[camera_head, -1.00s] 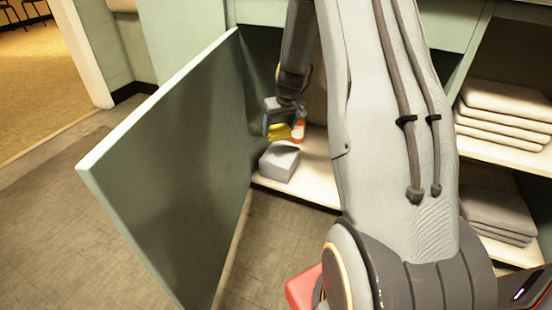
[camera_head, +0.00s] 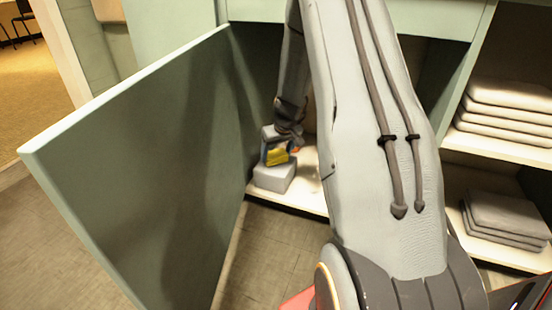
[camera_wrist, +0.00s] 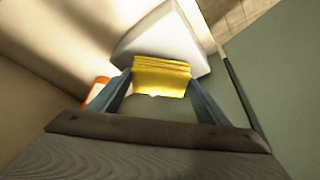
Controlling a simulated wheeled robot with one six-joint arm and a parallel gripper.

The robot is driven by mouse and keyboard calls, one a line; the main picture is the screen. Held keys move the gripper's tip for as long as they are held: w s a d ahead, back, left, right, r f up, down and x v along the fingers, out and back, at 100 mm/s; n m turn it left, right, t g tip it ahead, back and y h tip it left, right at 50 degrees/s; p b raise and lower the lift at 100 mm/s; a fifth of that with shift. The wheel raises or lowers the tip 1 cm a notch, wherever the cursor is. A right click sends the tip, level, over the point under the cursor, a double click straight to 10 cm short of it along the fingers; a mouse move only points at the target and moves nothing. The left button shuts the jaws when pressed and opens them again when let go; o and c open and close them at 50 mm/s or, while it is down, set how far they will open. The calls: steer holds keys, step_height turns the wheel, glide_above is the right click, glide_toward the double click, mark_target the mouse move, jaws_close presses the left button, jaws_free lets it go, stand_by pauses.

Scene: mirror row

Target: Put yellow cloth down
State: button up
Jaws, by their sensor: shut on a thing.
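The yellow cloth (camera_wrist: 161,76) is folded and sits between the two blue fingers of my gripper (camera_wrist: 160,92) in the wrist view. My gripper is shut on it. In the head view my gripper (camera_head: 275,154) is inside the open cabinet with the cloth (camera_head: 277,157) at its tip. The cloth appears right by a grey-white box (camera_head: 274,177) on the cabinet's bottom shelf. The box also shows beyond the cloth in the wrist view (camera_wrist: 165,38). I cannot tell whether cloth and box touch.
An orange-and-white bottle (camera_wrist: 97,88) stands close to the left finger. The open green cabinet door (camera_head: 140,150) is left of my arm. Folded grey cloths (camera_head: 508,215) and pale stacked cloths (camera_head: 510,110) fill shelves at right. The shelf's front (camera_head: 308,197) is partly bare.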

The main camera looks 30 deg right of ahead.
steer(key=shift+f, duration=0.4)
steer(key=shift+f+b, duration=0.2)
steer(key=shift+b, duration=0.15)
steer(key=o, duration=1)
steer(key=shift+r, duration=0.15)
steer(key=p+v, duration=0.7)
steer(key=v, duration=0.5)
